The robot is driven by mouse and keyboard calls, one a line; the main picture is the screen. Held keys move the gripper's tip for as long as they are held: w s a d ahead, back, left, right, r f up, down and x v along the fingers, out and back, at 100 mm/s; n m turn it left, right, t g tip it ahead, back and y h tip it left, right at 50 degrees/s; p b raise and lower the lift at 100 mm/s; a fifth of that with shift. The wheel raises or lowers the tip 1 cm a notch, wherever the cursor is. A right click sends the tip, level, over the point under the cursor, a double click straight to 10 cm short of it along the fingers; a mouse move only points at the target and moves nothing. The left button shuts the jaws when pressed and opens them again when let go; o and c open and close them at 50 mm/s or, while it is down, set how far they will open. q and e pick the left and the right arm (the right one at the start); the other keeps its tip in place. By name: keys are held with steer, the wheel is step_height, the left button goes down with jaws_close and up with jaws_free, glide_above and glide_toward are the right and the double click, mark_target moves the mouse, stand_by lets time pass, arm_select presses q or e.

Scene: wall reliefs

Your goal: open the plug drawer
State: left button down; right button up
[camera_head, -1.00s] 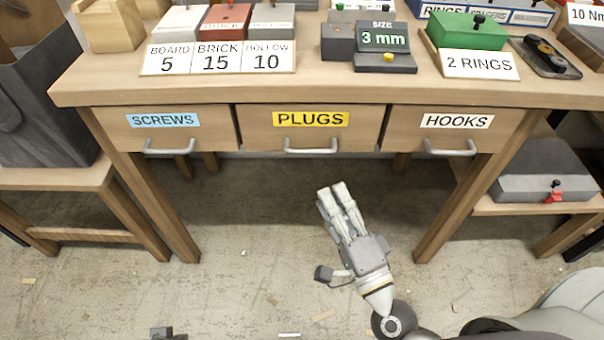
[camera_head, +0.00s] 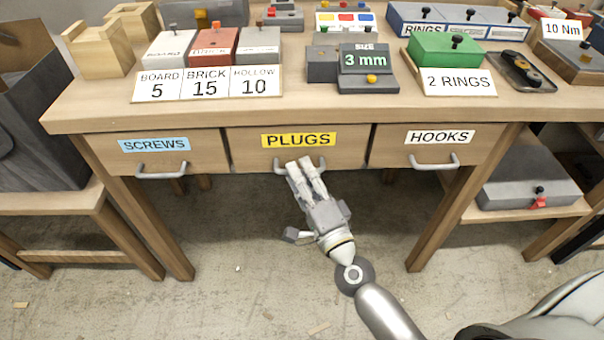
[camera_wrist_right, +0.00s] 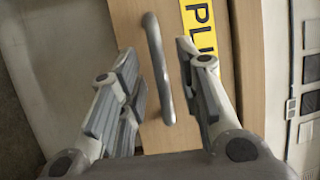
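The plug drawer (camera_head: 255,153) is the middle of the three drawers under the table, shut, with a yellow PLUGS label (camera_head: 299,140) and a grey bar handle (camera_head: 279,166). My right gripper (camera_head: 305,164) is at the handle in the head view and hides part of it. In the right wrist view, the gripper (camera_wrist_right: 160,90) is open, and the handle (camera_wrist_right: 158,70) stands between its two fingers with gaps visible on both sides. The label also shows in the wrist view (camera_wrist_right: 198,30). My left gripper does not show.
The SCREWS drawer (camera_head: 110,157) is to the left and the HOOKS drawer (camera_head: 390,152) to the right, both shut. The table top (camera_head: 200,115) juts over the drawers and holds blocks and signs. The floor (camera_head: 230,250) in front is mostly clear.

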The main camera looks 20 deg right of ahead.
jaws_close()
steer(key=shift+s, duration=0.1)
stand_by(0.3)
